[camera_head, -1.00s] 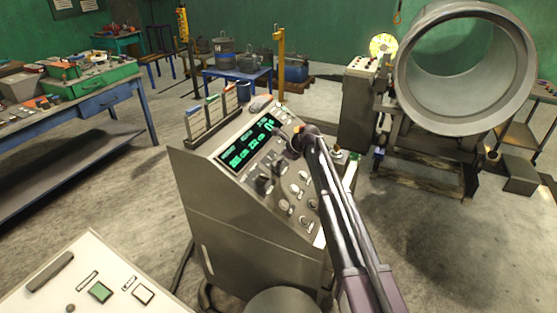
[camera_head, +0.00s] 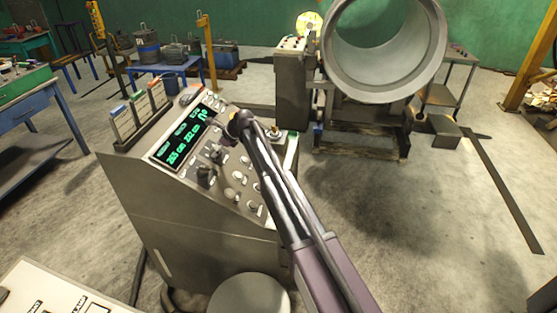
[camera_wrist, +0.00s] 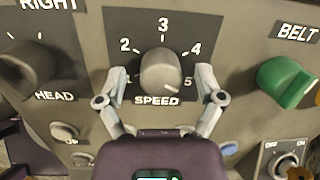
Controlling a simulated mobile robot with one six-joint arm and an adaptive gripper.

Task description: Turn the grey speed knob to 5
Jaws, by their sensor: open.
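The grey speed knob (camera_wrist: 160,72) sits in the middle of the wrist view, above the word SPEED, with a printed dial of numbers around it. A pale mark on its lower right edge appears to point near the 5 (camera_wrist: 188,83). My gripper (camera_wrist: 159,78) is open, with one finger on each side of the knob and visible gaps between fingers and knob. The left finger partly covers the 1. In the head view my arm reaches the sloped console (camera_head: 150,205); the speed knob cannot be made out there.
In the wrist view, a dark HEAD knob (camera_wrist: 28,68) is at left and a green BELT knob (camera_wrist: 286,82) at right. A small switch (camera_wrist: 281,158) is lower right. The console's display (camera_head: 187,136) is lit green. A large grey pipe (camera_head: 386,45) stands behind.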

